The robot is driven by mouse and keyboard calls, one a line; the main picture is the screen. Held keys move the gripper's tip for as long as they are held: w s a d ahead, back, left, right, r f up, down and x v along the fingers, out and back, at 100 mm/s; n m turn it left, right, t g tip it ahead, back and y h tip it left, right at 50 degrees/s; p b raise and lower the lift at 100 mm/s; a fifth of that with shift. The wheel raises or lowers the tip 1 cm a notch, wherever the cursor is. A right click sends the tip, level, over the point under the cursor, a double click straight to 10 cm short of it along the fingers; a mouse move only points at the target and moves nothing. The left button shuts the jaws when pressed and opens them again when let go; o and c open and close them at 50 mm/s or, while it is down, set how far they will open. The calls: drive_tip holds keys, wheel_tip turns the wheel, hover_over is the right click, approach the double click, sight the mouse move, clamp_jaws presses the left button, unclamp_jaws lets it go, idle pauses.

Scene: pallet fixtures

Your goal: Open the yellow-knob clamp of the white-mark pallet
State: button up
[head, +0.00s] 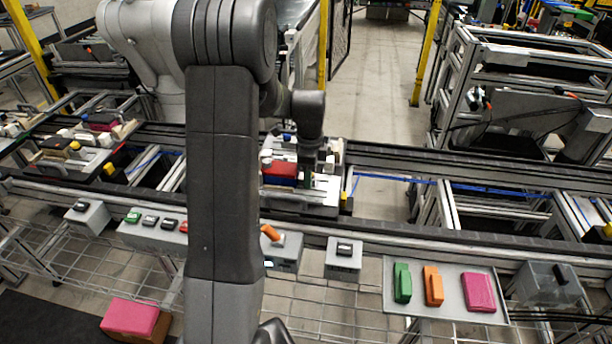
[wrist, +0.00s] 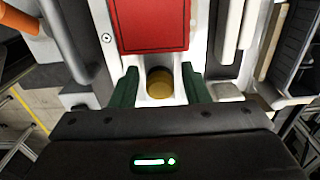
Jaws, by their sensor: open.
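The yellow knob (wrist: 160,83) of a clamp sits in a white channel in the wrist view, just below a red block (wrist: 150,24). My gripper (wrist: 160,88) is open, with one green finger on each side of the knob; I cannot tell whether they touch it. In the head view my gripper (head: 307,180) is low over the pallet (head: 318,202) on the middle of the conveyor, beside its red block (head: 279,173). My arm hides part of this pallet, and the knob cannot be made out there. I cannot make out a white mark for certain.
Another pallet (head: 62,168) with clamps stands on the conveyor at the left. Control boxes, including one with an orange switch (head: 271,233), line the front rail. A tray (head: 450,310) holds green, orange and pink blocks at the front right.

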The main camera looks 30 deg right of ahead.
drive_tip(key=c, duration=0.8)
drive_tip(key=shift+o, duration=0.2)
drive_tip(key=shift+d, duration=0.1)
drive_tip(key=shift+s+d, duration=0.9)
drive_tip(key=shift+d, duration=0.1)
drive_tip(key=o, duration=0.8)
drive_tip(key=shift+w+a, duration=0.1)
drive_tip(key=shift+c, duration=0.2)
drive_tip(key=shift+r, duration=0.1)
wheel_tip(320, 180, up, 8)
drive_tip(key=p, duration=0.5)
